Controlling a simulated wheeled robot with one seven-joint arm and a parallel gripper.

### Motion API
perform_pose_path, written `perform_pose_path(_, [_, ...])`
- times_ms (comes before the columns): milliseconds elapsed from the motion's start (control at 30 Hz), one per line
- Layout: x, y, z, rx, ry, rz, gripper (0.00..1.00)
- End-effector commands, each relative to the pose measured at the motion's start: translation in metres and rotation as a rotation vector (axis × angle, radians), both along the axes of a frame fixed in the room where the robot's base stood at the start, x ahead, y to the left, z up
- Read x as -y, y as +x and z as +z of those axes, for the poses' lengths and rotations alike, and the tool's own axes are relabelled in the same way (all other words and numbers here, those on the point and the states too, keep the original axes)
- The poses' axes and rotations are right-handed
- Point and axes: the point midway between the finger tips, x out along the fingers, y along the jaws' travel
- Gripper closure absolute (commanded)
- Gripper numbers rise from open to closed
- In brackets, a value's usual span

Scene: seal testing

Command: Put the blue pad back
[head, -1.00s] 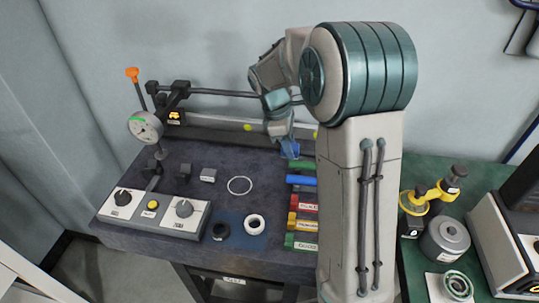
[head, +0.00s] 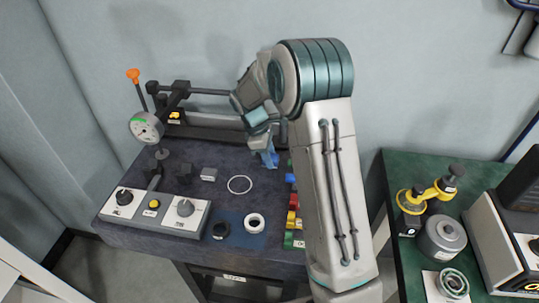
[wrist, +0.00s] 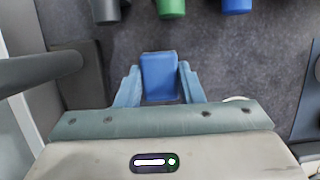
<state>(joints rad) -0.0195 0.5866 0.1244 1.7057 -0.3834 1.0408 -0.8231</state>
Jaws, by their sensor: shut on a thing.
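A blue pad (wrist: 159,75) is held between the two pale blue fingers of my gripper (wrist: 159,88), seen in the wrist view. In the head view my gripper (head: 267,153) hangs above the back of the dark bench mat, behind the white ring outline and left of the row of coloured bars. The pad there is a small blue patch (head: 271,160) at the fingertips. It appears clear of the mat. Its underside is hidden.
Coloured bars line the bench's right side, including blue (head: 290,178), red (head: 293,201) and yellow (head: 292,218) ones, partly hidden by my arm. A white ring outline (head: 239,185), a white ring (head: 254,223) and a control box (head: 185,222) occupy the mat. A dial gauge (head: 147,127) stands left.

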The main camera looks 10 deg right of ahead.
Motion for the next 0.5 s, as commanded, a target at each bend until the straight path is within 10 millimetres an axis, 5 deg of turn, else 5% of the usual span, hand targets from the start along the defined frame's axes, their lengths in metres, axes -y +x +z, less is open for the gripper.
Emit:
perform_pose_path(167, [0.0,0.0,-0.0042,0.0,0.0,0.0,0.87])
perform_pose_path(200, [0.0001,0.0,-0.003,0.0,0.0,0.0,0.55])
perform_pose_path(233, [0.0001,0.0,-0.0029,0.0,0.0,0.0,0.46])
perform_pose_path(500, [0.0002,-0.0001,-0.0022,0.0,0.0,0.0,0.44])
